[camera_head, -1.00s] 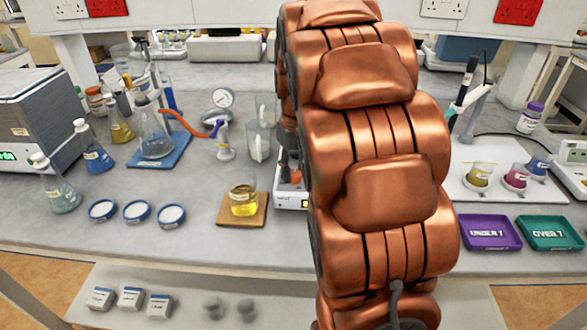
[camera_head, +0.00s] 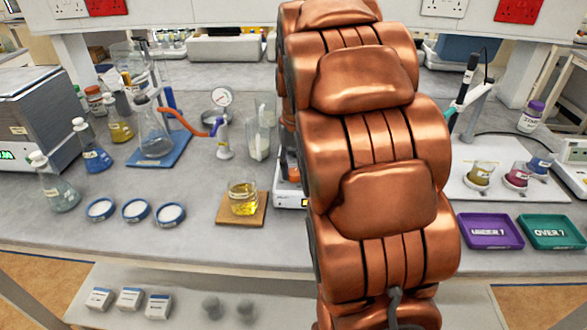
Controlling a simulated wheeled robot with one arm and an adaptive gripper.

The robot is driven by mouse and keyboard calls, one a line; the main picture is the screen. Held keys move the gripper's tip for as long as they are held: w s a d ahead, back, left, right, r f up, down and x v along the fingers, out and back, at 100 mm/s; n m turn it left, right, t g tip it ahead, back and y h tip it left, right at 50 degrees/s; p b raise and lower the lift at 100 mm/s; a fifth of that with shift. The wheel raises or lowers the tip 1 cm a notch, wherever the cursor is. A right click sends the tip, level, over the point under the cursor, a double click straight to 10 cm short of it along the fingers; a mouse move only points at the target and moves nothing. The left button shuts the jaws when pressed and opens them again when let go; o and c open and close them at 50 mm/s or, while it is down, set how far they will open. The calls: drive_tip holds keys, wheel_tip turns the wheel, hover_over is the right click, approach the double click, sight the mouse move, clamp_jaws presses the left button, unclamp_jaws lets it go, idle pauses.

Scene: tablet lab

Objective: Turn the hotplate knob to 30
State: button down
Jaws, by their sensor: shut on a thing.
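A white hotplate-like device (camera_head: 288,201) with a small lit display on its front stands at the middle of the bench. Only its left edge shows at the left side of my copper arm. The rest of it, with its knob and any scale, is hidden behind the arm. My gripper is hidden behind my own arm links, so its fingers and what they touch do not show.
A beaker of yellow liquid (camera_head: 243,199) stands on a wooden board (camera_head: 229,219) just left of the device. A glass cylinder (camera_head: 258,140) stands behind. A purple tray (camera_head: 489,231) and a green tray (camera_head: 548,232) lie right of my arm.

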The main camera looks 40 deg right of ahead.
sight(297, 172)
drive_tip(key=m, duration=0.6)
drive_tip(key=shift+s, duration=0.1)
drive_tip(key=m+p, duration=0.1)
drive_tip(key=m, duration=0.4)
drive_tip(key=shift+m, duration=0.4)
drive_tip(key=c, duration=0.8)
unclamp_jaws()
drive_tip(key=shift+s+r, duration=0.15)
drive_tip(key=shift+r, duration=2.85)
drive_tip(key=shift+s+r, duration=0.15)
drive_tip(key=shift+r, duration=2.8)
